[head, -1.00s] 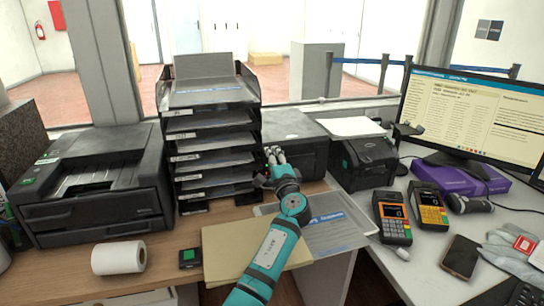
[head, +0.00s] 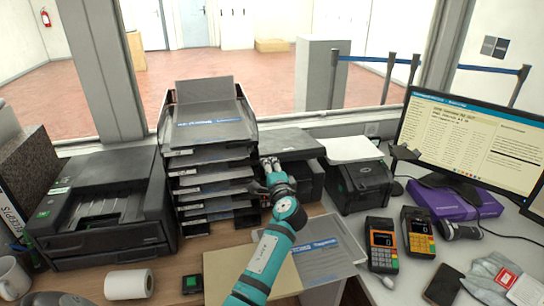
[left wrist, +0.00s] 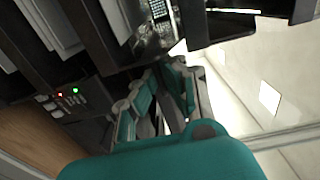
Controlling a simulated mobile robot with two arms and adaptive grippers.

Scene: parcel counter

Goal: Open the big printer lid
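A black printer with a flat grey lid (head: 290,141) stands at the back, between the stacked trays and a smaller label printer. The lid's front edge looks slightly raised above the black body (head: 310,180). My left gripper (head: 269,164) is at the printer's front left, with its fingertips by the lid's front edge. Whether it touches the lid is not clear. In the left wrist view the fingers (left wrist: 165,75) are close to a dark panel with red and green lights (left wrist: 68,97); their tips and the gap between them are hard to see. My right gripper is not in view.
Stacked black trays (head: 210,160) stand close on the left. A wide black printer (head: 100,210) is further left. The label printer (head: 358,187) is on the right. A paper roll (head: 128,284), card terminals (head: 381,245) and a monitor (head: 470,140) are around.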

